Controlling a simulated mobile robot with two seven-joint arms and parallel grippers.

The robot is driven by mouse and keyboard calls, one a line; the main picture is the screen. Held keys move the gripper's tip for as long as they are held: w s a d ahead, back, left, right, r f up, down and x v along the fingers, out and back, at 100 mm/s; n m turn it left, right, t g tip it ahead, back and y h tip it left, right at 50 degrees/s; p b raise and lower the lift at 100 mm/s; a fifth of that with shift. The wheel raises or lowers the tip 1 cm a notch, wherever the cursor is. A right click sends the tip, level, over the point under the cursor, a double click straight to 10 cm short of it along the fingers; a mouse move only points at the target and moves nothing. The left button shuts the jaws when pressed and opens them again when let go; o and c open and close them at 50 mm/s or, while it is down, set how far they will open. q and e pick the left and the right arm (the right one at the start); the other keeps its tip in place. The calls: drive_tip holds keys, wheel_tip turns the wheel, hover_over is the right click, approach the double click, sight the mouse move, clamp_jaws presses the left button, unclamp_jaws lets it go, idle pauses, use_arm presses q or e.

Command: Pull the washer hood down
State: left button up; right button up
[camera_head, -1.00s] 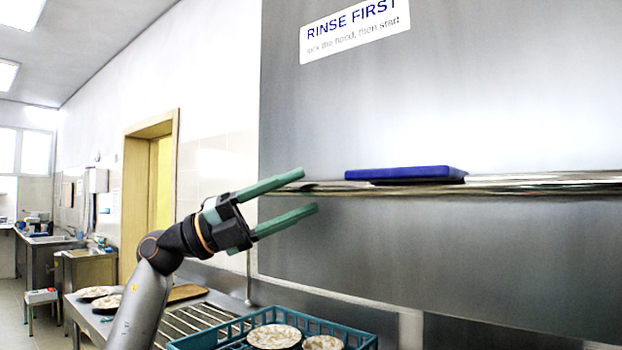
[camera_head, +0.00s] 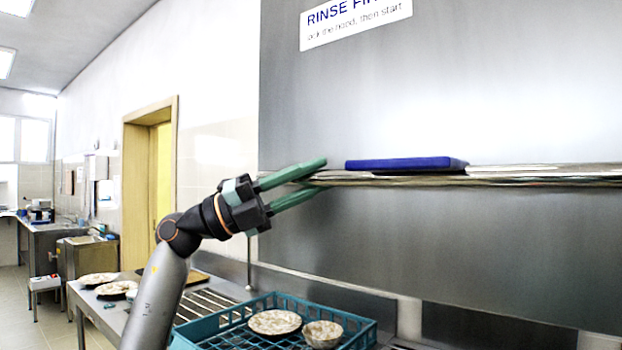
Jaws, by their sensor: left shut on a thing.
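The washer hood (camera_head: 450,240) is a large grey steel front that fills the right side of the view. A long metal bar handle (camera_head: 540,176) runs across it, with a flat blue block (camera_head: 405,164) on its upper side. My left gripper (camera_head: 321,176) is at the bar's left end, left of the blue block. Its green fingers lie one above and one below the bar, shut on it. The fingers partly hide the bar's end. My right gripper is not in view.
A teal dish rack (camera_head: 372,334) holding bowls (camera_head: 274,322) stands below the hood on a steel counter. More bowls (camera_head: 98,279) are on the counter at left. A white sign (camera_head: 356,22) is on the upper hood. A doorway (camera_head: 160,190) and sinks are behind at left.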

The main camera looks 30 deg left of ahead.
use_arm(q)
clamp_jaws()
idle(0.8)
